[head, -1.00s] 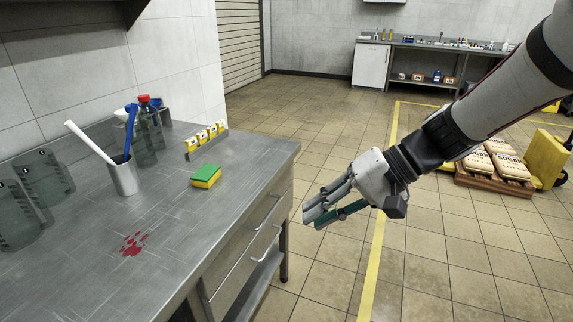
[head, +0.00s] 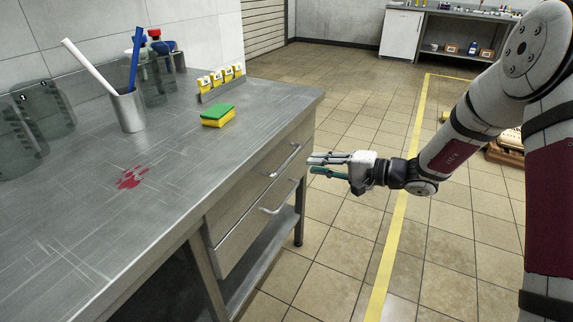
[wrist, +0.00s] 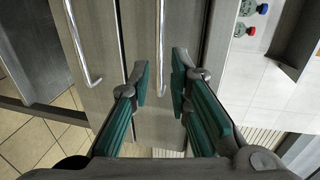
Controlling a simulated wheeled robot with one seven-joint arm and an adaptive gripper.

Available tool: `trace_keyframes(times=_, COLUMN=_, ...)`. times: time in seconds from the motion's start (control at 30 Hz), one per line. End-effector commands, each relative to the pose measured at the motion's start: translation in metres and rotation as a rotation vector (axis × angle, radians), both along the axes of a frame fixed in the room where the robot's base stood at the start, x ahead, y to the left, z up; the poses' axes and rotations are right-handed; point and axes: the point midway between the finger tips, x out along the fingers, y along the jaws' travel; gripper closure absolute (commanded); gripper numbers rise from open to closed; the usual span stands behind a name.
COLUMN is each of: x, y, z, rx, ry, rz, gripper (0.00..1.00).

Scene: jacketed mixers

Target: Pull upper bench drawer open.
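The upper drawer (head: 250,185) is in the front of the steel bench, shut, with a bar handle (head: 285,161). In the head view my gripper (head: 312,166) is level with this handle, a short way out from the bench front, with its fingers pointing at it. In the wrist view the gripper (wrist: 160,80) is open and empty. The upper handle (wrist: 161,40) shows as a vertical bar lined up between the two fingertips; I cannot tell how far it is beyond them. The lower drawer's handle (wrist: 78,42) is to its left.
The bench top (head: 150,215) holds a sponge (head: 218,116), a cup with two sticks (head: 128,110), a rack of yellow boxes (head: 221,82) and a red stain (head: 132,177). An open shelf is below the drawers. The tiled floor (head: 335,250) beside the bench is clear.

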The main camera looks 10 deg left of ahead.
Motion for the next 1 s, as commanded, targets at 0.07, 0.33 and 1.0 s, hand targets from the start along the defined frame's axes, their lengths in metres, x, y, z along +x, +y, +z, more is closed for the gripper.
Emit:
trace_keyframes(times=0.07, x=0.005, y=0.017, z=-0.005, rx=0.000, ry=0.000, rz=0.004, gripper=0.82)
trace_keyframes(times=0.33, x=0.022, y=0.063, z=-0.016, rx=-0.001, ry=0.001, rz=0.003, gripper=0.82)
trace_keyframes(times=1.0, x=0.033, y=0.091, z=-0.020, rx=-0.001, ry=0.001, rz=0.000, gripper=0.93)
